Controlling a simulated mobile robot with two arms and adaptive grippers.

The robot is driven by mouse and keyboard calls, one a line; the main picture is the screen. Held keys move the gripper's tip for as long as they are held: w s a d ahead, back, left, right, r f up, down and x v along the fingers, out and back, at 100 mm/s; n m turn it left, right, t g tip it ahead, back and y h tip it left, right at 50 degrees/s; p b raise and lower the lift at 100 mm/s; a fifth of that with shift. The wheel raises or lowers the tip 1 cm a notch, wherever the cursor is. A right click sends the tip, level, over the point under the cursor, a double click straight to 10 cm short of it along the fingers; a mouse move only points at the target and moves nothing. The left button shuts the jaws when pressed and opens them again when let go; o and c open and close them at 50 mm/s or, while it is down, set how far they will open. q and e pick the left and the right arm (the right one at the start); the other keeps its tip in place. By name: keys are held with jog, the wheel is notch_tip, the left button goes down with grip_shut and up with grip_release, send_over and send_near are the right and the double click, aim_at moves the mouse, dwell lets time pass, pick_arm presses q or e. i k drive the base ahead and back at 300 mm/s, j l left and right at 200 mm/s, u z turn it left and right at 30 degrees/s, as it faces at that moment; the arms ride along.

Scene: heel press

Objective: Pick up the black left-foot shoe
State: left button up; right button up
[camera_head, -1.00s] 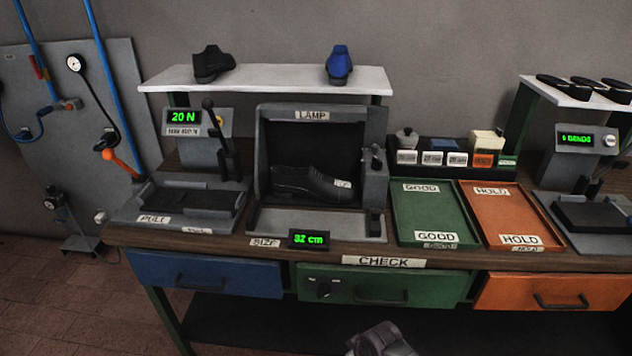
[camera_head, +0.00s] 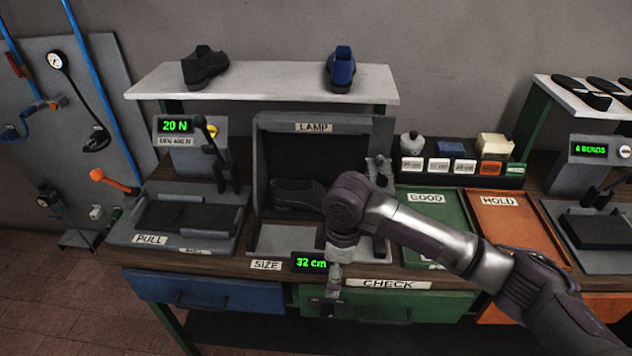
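A black shoe (camera_head: 297,194) lies inside the lamp box (camera_head: 262,165), its right part hidden behind my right arm. Another black shoe (camera_head: 205,67) stands on the white shelf (camera_head: 270,84) at the upper left. I cannot tell which foot either shoe is for. My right gripper (camera_head: 333,288) hangs in front of the lamp box, near the bench's front edge and the size display (camera_head: 311,263). It is apart from both shoes, and its fingers are too small to read. My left gripper is not in view.
A blue shoe (camera_head: 341,70) stands on the shelf's right part. The pull station (camera_head: 178,222) with a lever is left of the lamp box. The green GOOD tray (camera_head: 440,213) and orange HOLD tray (camera_head: 510,215) lie to the right, partly behind my arm. Several dark soles lie on the right shelf.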

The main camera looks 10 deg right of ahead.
aim_at(286, 194)
jog(key=i, duration=1.1)
